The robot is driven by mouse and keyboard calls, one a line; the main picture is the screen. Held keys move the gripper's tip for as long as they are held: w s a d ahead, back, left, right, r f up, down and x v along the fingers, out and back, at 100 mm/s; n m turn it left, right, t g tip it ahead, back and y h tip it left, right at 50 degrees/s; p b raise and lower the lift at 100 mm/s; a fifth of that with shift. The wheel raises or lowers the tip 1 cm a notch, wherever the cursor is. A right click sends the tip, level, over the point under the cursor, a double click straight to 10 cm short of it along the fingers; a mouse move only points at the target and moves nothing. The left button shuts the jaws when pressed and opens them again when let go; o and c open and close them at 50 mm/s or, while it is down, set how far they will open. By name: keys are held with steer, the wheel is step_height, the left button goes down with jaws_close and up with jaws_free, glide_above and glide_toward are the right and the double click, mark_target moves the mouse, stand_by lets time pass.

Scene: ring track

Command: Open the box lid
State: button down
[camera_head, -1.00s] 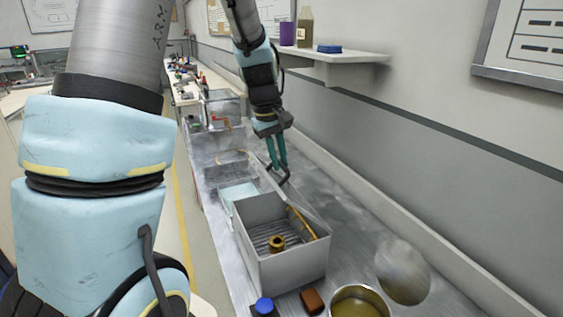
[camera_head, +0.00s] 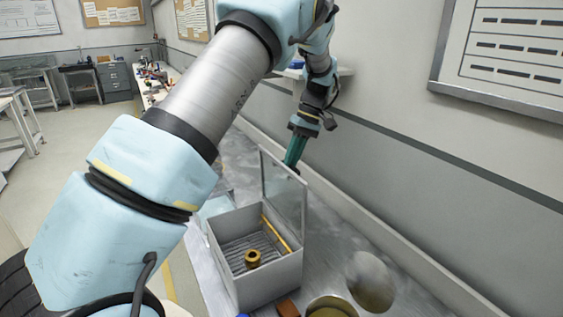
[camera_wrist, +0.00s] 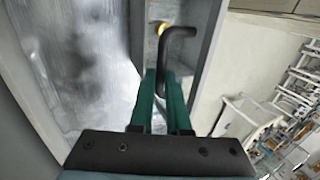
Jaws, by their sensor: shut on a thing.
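The grey box (camera_head: 265,287) stands on the metal bench. Its lid (camera_head: 283,190) is up, standing steeply from the box's far side, so the inside shows. In the box are a brass ring-shaped part (camera_head: 252,259) and a yellow rod (camera_head: 275,232). My gripper (camera_head: 292,163) is behind the lid's upper part, its fingertips partly hidden there. In the wrist view my gripper's green fingers (camera_wrist: 168,88) are shut on the lid's black bent handle (camera_wrist: 180,34).
A round metal dish (camera_head: 332,308), a brown block (camera_head: 288,307) and a rounded grey object (camera_head: 370,282) are near the box's right side. The wall (camera_head: 400,190) runs close along the right of the bench.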

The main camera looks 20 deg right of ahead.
steer(key=shift+s+d+f+y, duration=0.1)
steer(key=shift+d+f+y, duration=0.25)
steer(key=shift+d, duration=0.2)
steer(key=c, duration=0.9)
jaws_free()
steer(key=shift+r, duration=0.1)
steer(key=shift+r, duration=0.1)
steer(key=b+v, duration=0.1)
steer(key=v, duration=0.4)
steer(key=b+v, duration=0.2)
steer(key=v, duration=0.3)
steer(key=shift+w+d+r, duration=0.15)
steer(key=shift+w+r, duration=0.1)
steer(key=shift+r, duration=0.05)
